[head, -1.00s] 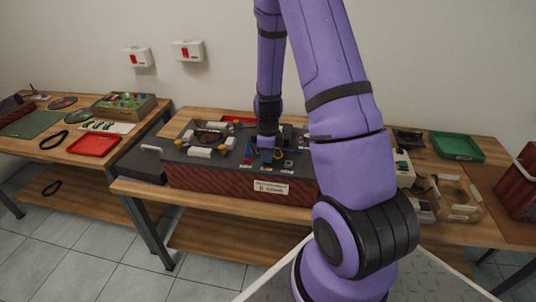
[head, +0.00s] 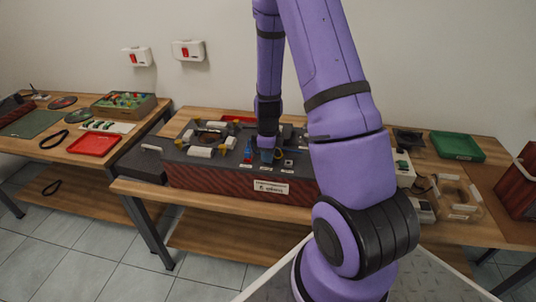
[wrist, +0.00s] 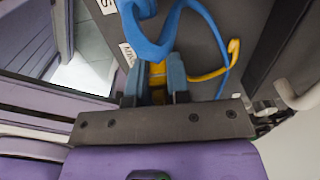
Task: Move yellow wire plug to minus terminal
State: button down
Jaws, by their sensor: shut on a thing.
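My gripper (wrist: 157,88) is shut on the yellow wire plug (wrist: 157,72), which shows between its two blue-grey fingers in the wrist view. A yellow wire (wrist: 210,75) runs right from near the plug to a yellow end (wrist: 233,46). A thick blue wire (wrist: 150,45) loops close in front of the fingers. In the head view my gripper (head: 267,156) is low over the front of the dark box (head: 215,170), with yellow (head: 281,153) just right of it. A blue and red post (head: 248,152) stands left of it. I cannot tell which terminal is minus; the small labels are unreadable.
Several white and yellow parts sit on the box's left half. A red tray (head: 95,144) lies on the left table, and a green tray (head: 457,146) at the right. My arm hides the box's right part.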

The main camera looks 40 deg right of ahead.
dwell(0.3)
jog(key=c, duration=1)
grip_release()
jog(key=shift+r, duration=0.1)
notch_tip(320, 180, up, 16)
jog(key=shift+f, duration=0.2)
dwell(0.3)
